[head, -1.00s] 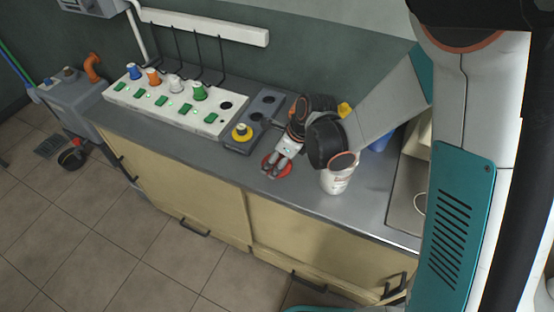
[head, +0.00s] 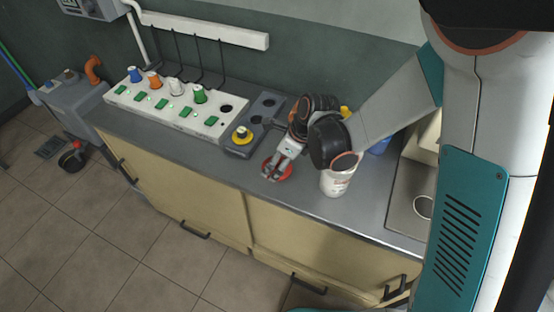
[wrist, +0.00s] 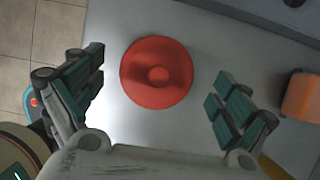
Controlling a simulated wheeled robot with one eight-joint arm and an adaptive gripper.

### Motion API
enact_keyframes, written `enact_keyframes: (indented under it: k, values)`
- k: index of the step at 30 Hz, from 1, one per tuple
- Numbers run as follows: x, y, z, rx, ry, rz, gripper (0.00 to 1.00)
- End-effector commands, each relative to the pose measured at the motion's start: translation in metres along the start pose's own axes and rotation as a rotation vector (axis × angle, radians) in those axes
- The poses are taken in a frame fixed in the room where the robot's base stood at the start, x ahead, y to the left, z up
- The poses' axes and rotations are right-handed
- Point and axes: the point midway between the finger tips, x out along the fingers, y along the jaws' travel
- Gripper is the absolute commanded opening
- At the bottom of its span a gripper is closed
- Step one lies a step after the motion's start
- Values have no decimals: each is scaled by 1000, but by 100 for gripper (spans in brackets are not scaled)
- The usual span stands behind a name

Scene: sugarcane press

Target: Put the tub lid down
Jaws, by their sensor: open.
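The red tub lid (wrist: 157,73) is a round disc with a small knob in its middle. It lies on the grey counter top (wrist: 215,45), and in the head view the lid (head: 284,172) is partly hidden by my gripper (head: 271,172). In the wrist view my gripper (wrist: 158,98) is open, with one finger to each side of the lid and clear space between fingers and lid. A white tub (head: 337,178) stands on the counter to the right of the lid, partly hidden by my arm.
A white panel (head: 170,100) with coloured knobs and a grey block (head: 262,119) with a yellow-ringed knob (head: 242,133) stand behind and left of the lid. A sink (head: 408,205) is at the right. The counter's front edge is close to the lid.

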Motion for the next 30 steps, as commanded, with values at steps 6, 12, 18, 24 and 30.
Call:
enact_keyframes:
  k: [6, 12, 18, 24, 30]
  values:
    - [-50, 0, 1, 2, 0, -1, 95]
    - [-86, 0, 1, 2, -1, -1, 95]
    - [-104, 0, 0, 1, 0, 0, 95]
    - [-107, 0, 0, 0, 0, 0, 95]
    - [-106, 0, 0, 0, 0, 0, 95]
